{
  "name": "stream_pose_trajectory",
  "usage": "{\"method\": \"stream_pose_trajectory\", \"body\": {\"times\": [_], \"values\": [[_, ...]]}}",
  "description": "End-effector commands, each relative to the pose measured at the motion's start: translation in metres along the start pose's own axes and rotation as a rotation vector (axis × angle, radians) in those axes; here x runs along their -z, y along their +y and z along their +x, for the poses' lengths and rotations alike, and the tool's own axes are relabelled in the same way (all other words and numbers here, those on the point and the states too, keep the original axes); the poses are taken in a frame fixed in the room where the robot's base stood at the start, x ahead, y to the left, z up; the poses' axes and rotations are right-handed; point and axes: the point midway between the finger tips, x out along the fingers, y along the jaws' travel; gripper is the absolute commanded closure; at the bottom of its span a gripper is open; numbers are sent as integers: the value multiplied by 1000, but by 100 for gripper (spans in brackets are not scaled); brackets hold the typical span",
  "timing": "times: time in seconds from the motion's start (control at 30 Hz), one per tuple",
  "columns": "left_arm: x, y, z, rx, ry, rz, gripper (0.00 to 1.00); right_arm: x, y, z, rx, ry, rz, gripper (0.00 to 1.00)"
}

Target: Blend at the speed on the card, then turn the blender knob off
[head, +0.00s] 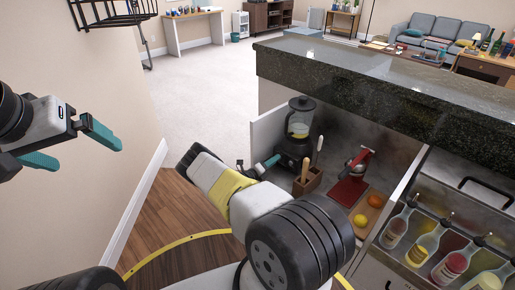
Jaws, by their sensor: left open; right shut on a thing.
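The blender (302,117) stands on the lower counter under the dark bar top. It has a dark lid, a clear jar with yellow contents and a black base (293,149). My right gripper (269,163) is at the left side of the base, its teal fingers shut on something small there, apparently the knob. The fingers and arm hide the knob, so I cannot read its setting. My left gripper (89,154) is open and empty in the air at the far left, away from the counter. I cannot make out a speed card.
A wooden block with utensils (307,181) stands right of the base. The left wall is close.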

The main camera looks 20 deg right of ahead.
Motion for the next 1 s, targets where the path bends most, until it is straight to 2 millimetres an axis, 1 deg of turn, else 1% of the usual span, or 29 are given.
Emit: {"method": "stream_pose_trajectory", "body": {"times": [0.2, 0.43, 0.7, 1.0], "values": [[0, 0, 0, 0, 0, 0, 0, 0, 1, -1, -3, -1, -158, 100], [0, 0, 0, 0, 0, 0, 0, 1, 1, -1, -4, 0, -266, 100], [0, 0, 0, 0, 0, 0, 0, 1, 1, -1, -4, 1, -316, 100], [0, 0, 0, 0, 0, 0, 0, 1, 1, -2, -4, 1, -320, 100]]}}
